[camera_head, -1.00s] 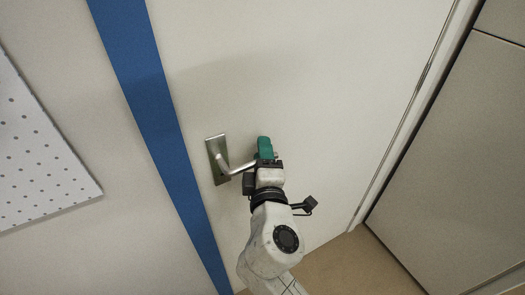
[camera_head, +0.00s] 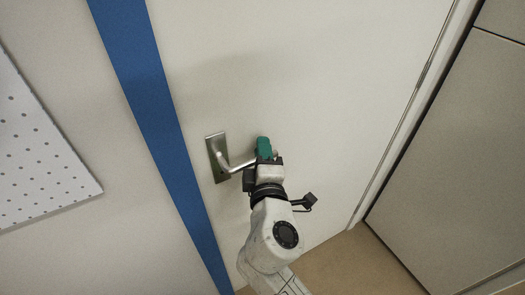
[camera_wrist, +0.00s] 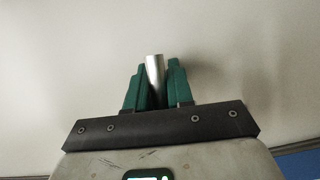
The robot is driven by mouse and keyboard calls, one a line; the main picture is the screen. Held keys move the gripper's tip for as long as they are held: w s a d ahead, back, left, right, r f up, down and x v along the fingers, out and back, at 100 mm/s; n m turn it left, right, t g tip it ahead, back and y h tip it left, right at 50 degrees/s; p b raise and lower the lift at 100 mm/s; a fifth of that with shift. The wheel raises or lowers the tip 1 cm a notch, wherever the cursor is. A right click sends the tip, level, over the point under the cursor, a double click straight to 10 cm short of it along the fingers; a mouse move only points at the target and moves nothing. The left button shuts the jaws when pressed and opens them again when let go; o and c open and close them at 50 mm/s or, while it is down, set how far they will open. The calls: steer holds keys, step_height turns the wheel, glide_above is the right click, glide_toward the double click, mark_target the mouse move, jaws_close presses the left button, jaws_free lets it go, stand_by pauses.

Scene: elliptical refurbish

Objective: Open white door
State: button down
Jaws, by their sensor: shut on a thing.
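The white door (camera_head: 320,80) fills the middle of the head view and looks shut against the blue frame strip on its left. Its metal lever handle (camera_head: 233,165) sticks out to the right from a metal plate (camera_head: 216,157). My gripper (camera_head: 264,148) has green fingers and is at the free end of the lever. In the wrist view my gripper (camera_wrist: 156,85) is shut on the handle, whose silver bar (camera_wrist: 155,68) shows between the two green fingers. The lower part of the bar is hidden by the fingers.
A blue vertical strip (camera_head: 150,95) runs left of the door. A white dotted board (camera_head: 35,150) is on the wall at far left. Grey panels (camera_head: 460,150) stand to the right past the door's hinge edge. Brown floor (camera_head: 350,268) shows at the bottom.

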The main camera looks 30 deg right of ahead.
steer(key=shift+f, duration=0.1)
steer(key=shift+a+f+m+g+y+b, duration=0.3)
steer(key=shift+f+m+g+y, duration=0.1)
steer(key=shift+f+m, duration=0.6)
steer(key=shift+a+f+m+g+y+b, duration=0.4)
steer(key=shift+f+m, duration=0.35)
steer(key=shift+m, duration=0.4)
steer(key=shift+a+f+m+g+y+b, duration=0.3)
steer(key=shift+f+m+y, duration=0.1)
steer(key=shift+f+m, duration=0.6)
steer(key=shift+r, duration=0.1)
